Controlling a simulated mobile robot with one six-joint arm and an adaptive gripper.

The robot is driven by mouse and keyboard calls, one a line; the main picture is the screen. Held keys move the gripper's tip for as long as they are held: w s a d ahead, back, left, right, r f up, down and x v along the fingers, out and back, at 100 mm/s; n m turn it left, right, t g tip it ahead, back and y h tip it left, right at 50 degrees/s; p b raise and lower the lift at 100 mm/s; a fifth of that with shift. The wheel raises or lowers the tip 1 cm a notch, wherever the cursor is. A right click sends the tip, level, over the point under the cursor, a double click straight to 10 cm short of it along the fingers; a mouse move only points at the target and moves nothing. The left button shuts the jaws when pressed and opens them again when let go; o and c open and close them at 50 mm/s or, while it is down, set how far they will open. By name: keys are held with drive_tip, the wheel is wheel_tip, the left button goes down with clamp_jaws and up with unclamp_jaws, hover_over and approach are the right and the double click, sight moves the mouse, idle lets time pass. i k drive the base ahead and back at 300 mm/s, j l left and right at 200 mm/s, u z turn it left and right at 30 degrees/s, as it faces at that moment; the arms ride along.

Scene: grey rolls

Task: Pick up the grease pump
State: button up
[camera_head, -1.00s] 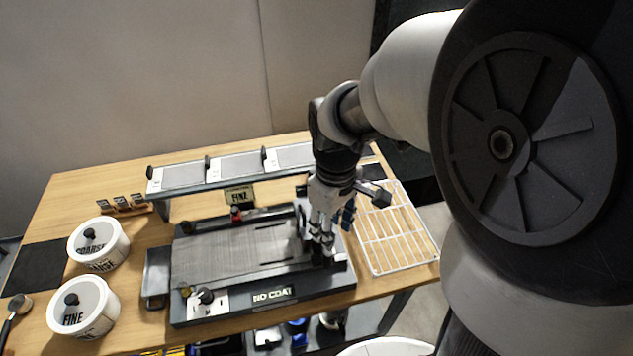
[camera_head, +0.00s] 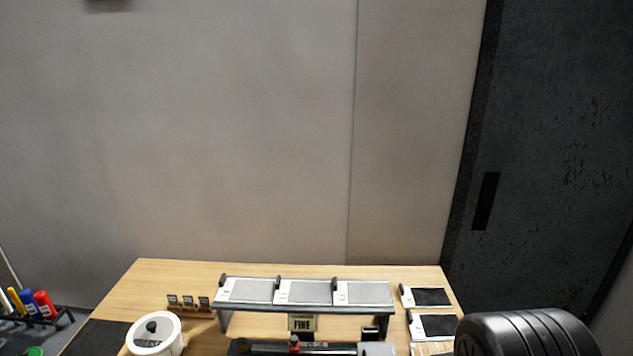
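I cannot make out a grease pump for certain. Several small yellow, blue and red containers (camera_head: 30,302) stand in a dark rack at the lower left, beside the table, too small to identify. My gripper is out of view. A black ribbed part at the lower right is probably part of my arm.
A wall stands behind, with a dark door (camera_head: 560,150) at right.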

sight(26, 295)
drive_tip(key=u, duration=1.8)
drive_tip(key=l+z, duration=0.15)
drive_tip(key=z, duration=0.3)
drive_tip(key=k+l+z, duration=0.1)
drive_tip(key=z, duration=0.35)
drive_tip(key=l+z, duration=0.2)
drive_tip(key=z, duration=0.25)
drive_tip(key=u, duration=1.5)
